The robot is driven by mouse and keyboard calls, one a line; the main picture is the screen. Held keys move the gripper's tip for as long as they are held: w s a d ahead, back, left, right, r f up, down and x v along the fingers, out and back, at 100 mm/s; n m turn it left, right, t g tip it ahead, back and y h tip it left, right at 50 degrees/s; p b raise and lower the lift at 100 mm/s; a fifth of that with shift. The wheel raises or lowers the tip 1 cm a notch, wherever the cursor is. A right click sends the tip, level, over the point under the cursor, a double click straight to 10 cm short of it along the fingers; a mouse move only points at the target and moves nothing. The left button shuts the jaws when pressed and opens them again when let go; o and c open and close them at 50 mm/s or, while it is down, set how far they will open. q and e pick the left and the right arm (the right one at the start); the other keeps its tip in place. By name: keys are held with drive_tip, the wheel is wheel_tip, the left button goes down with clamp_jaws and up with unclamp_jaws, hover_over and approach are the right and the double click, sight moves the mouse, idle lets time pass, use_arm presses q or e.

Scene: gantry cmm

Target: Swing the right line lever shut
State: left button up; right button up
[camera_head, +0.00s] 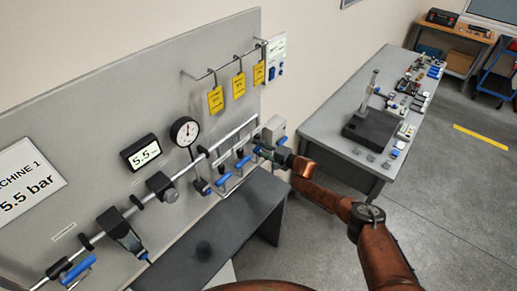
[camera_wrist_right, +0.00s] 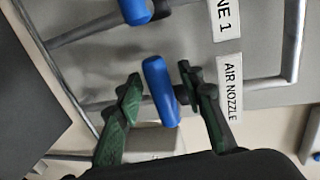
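Several blue-handled levers sit along the grey pipe on the wall panel in the head view, including one at the middle (camera_head: 222,180) and one further right (camera_head: 243,162). My right gripper (camera_head: 272,153) is at the right end of this row. In the right wrist view its green fingers (camera_wrist_right: 160,88) are open, one on either side of a blue lever handle (camera_wrist_right: 160,91). A firm grip does not show. An "AIR NOZZLE" label (camera_wrist_right: 229,88) is beside this handle. Another blue handle (camera_wrist_right: 134,10) is at the top edge. I cannot tell which lever is the right line lever. My left gripper is not in view.
A pressure gauge (camera_head: 185,131) and a 5.5 display (camera_head: 141,152) are on the panel (camera_head: 105,110). Yellow tags (camera_head: 215,100) hang above the levers. A dark bench (camera_head: 210,235) stands below. A grey table (camera_head: 335,110) with instruments is at right.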

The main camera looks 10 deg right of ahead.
drive_tip(key=shift+s+d, duration=0.1)
drive_tip(key=v, duration=1.1)
drive_tip(key=shift+s+d, duration=0.2)
drive_tip(key=shift+d, duration=0.1)
drive_tip(key=shift+r, duration=0.1)
